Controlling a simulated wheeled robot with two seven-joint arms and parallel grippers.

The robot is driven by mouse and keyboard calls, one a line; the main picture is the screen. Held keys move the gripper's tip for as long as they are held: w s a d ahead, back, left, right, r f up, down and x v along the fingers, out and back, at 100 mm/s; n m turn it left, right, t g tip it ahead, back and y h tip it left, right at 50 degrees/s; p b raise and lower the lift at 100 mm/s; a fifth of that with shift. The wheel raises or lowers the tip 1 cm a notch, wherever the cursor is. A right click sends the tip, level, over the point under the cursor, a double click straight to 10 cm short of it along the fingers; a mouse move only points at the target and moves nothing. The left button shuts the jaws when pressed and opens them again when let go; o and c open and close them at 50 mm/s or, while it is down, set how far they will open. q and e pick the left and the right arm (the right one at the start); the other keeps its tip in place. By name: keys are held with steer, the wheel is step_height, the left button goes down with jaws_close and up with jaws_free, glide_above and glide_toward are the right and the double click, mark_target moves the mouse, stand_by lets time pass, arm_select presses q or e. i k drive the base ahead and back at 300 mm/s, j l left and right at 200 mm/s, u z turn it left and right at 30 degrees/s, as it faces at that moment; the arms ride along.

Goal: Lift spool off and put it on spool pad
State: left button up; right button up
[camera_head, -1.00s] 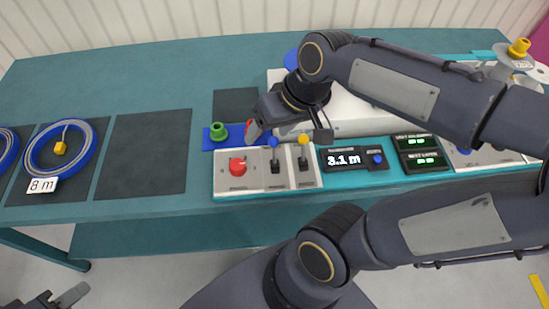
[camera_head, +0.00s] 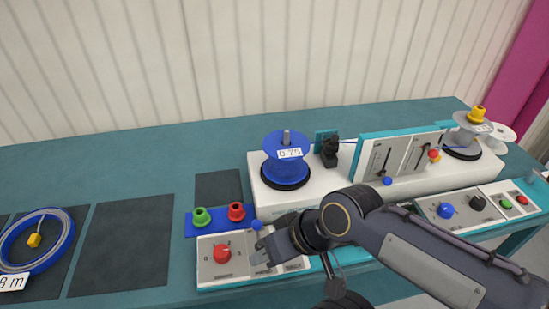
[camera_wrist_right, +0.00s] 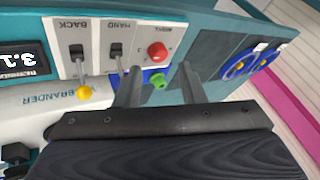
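My left gripper is out of view.
A blue holder (camera_head: 192,226) carries a green cone (camera_head: 201,217) and a red cone (camera_head: 236,211). A large empty dark mat (camera_head: 120,250) lies farther left, beside a blue cable coil (camera_head: 62,245). Upright lever panels (camera_head: 402,155) and a yellow-topped reel (camera_head: 466,136) stand right.

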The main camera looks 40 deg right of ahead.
mark_target(286, 166)
steer(key=l+z, duration=0.1)
steer(key=z, duration=1.35)
